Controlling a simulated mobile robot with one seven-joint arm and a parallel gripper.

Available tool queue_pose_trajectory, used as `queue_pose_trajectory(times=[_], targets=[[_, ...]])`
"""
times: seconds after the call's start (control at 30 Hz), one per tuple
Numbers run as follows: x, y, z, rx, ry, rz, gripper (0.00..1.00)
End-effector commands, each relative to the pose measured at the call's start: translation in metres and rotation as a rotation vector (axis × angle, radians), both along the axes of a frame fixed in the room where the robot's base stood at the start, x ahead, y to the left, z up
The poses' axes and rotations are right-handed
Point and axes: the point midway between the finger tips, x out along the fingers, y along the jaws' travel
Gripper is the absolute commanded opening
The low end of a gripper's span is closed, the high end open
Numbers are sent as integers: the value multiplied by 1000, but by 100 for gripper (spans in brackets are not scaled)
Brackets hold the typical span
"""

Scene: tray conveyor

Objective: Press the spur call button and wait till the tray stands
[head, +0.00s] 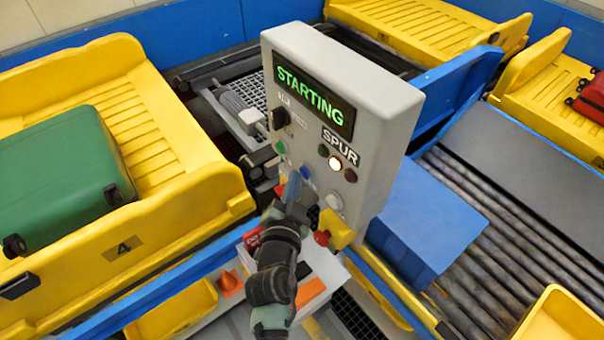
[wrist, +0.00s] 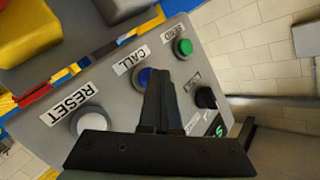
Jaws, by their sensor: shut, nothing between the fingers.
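The grey control box (head: 375,110) stands in the middle of the head view. Its display (head: 312,100) reads STARTING in green, and a white lamp (head: 335,163) under the SPUR label is lit. The blue CALL button (wrist: 144,76) sits between the white RESET button (wrist: 88,122) and the green SEND button (wrist: 184,48) in the wrist view. My gripper (wrist: 160,82) is shut and empty, its tips at the CALL button and partly covering it. I cannot tell whether they touch. A yellow tray (head: 180,160) marked 4 carries a green suitcase (head: 60,185) at the left.
Other yellow trays stand at the back (head: 420,30) and right, the right one (head: 545,65) holding a red suitcase (head: 590,95). A roller lane (head: 480,210) runs at the right beside a blue block (head: 425,220). A red emergency button (head: 322,238) sits low on the box.

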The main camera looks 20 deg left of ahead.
Motion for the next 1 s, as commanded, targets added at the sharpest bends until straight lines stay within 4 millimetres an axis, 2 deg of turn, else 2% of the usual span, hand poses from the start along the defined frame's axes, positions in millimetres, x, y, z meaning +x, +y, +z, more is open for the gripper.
queue_pose_trajectory(times=[0.2,0.63,1.0], targets=[[-9,6,-2,0,-1,1,0],[-13,10,-2,0,1,2,0],[-41,32,-5,0,-1,4,0]])
